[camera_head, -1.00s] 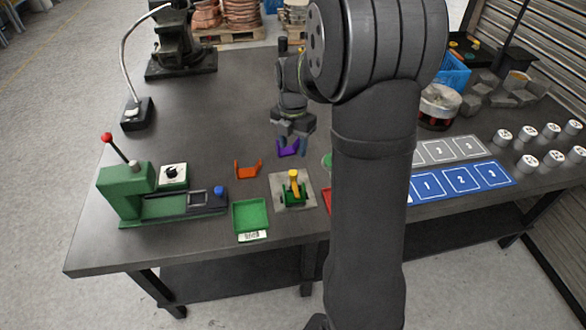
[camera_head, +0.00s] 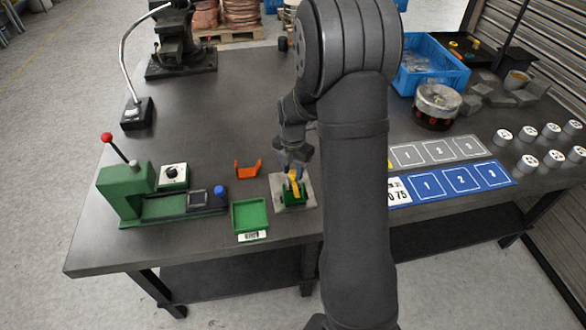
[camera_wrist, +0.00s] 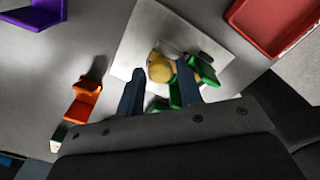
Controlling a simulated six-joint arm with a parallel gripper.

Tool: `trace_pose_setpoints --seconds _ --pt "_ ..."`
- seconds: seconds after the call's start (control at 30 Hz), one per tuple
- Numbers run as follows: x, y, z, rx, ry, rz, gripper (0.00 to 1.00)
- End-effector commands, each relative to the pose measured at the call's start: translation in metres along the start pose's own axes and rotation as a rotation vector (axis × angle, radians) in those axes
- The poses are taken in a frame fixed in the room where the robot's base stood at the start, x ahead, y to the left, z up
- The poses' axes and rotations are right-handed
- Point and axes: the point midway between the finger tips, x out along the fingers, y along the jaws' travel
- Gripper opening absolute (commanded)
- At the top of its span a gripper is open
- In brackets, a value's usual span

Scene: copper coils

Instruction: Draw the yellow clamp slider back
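The clamp has a green body (camera_head: 291,197) and a yellow slider (camera_head: 294,187). It sits on a light plate (camera_head: 307,203) near the table's front edge. In the wrist view, the slider's rounded yellow top (camera_wrist: 160,68) shows between the fingertips, with green clamp parts (camera_wrist: 203,70) to its right and below. My gripper (camera_head: 294,168) is over the clamp, pointing down. In the wrist view my gripper (camera_wrist: 160,76) has its two dark fingers apart, one on each side of the yellow top, with gaps visible. The fingers hide part of the clamp.
A green tray (camera_head: 250,215) and an orange bracket (camera_head: 247,169) lie left of the clamp. A green press (camera_head: 125,190) stands farther left. A red tray (camera_wrist: 268,22) and a purple bracket (camera_wrist: 38,14) show in the wrist view.

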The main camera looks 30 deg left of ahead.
Motion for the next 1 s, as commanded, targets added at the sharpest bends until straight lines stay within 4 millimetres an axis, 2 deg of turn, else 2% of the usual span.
trace_pose_setpoints --seconds 0.03,0.13,0.17,0.37,0.63,0.97,1.0 --pt "0.000 0.000 0.000 0.000 0.000 0.000 0.23" --pt "0.000 0.000 0.000 0.000 0.000 0.000 0.03" --pt "0.000 0.000 0.000 0.000 0.000 0.000 0.00" --pt "0.000 0.004 0.004 0.000 0.000 0.000 0.00" --pt "0.000 0.027 0.027 0.000 0.000 0.000 0.00" --pt "-0.001 0.030 0.030 0.000 -0.005 0.006 0.00" --pt "-0.001 0.030 0.030 0.000 -0.005 0.006 0.33"
